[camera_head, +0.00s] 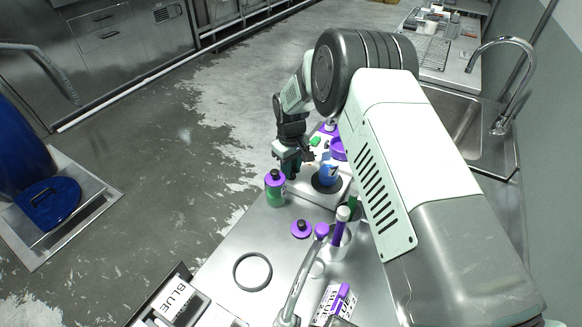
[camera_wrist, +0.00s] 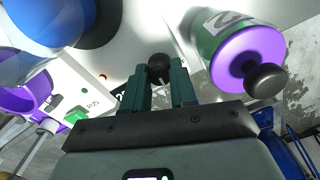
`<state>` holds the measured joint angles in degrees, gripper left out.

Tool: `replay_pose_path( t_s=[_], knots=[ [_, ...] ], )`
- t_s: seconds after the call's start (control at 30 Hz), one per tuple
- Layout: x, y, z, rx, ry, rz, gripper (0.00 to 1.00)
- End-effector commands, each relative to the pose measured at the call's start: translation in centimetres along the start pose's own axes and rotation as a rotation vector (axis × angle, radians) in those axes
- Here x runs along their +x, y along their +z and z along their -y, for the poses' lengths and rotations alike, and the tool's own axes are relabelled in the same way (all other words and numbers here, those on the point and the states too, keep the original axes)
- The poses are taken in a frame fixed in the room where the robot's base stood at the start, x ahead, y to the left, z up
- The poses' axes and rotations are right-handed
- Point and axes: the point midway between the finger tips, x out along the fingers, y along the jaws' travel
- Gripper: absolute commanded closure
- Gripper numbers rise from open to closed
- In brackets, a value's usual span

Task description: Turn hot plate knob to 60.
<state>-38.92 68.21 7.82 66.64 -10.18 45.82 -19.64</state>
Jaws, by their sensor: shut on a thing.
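The hot plate is a white unit (camera_head: 312,191) on the steel table, with a blue vessel (camera_head: 328,174) on its round dark top. In the wrist view the vessel (camera_wrist: 45,22) is at upper left. The black knob (camera_wrist: 159,66) is on the hot plate's white face (camera_wrist: 130,50). My gripper (camera_wrist: 161,77) has its two green fingers closed on either side of the knob. In the head view my gripper (camera_head: 290,168) is at the hot plate's left side, and the knob is hidden there. The dial marks are mostly covered, so the setting cannot be read.
A green bottle with a purple cap (camera_head: 275,187) stands close to my gripper; in the wrist view its cap (camera_wrist: 248,60) is at right. A white unit with a green switch (camera_wrist: 76,115) is at left. A purple lid (camera_head: 301,229) and dark ring (camera_head: 252,271) lie nearer.

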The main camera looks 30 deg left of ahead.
Motion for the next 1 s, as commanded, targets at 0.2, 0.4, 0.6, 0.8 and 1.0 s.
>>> replay_pose_path(
  t_s=[0.2, 0.4, 0.6, 0.8, 1.0],
  knots=[
    [-0.05, -0.06, 0.04, 0.204, 0.001, -0.001, 1.0],
    [-0.06, -0.06, 0.01, 0.393, 0.001, -0.001, 1.0],
    [-0.06, -0.08, 0.04, 0.578, 0.0, -0.002, 1.0],
    [-0.06, -0.07, -0.01, 0.738, 0.0, -0.002, 1.0],
    [-0.07, -0.08, 0.01, 0.854, 0.0, -0.003, 1.0]
  ],
)
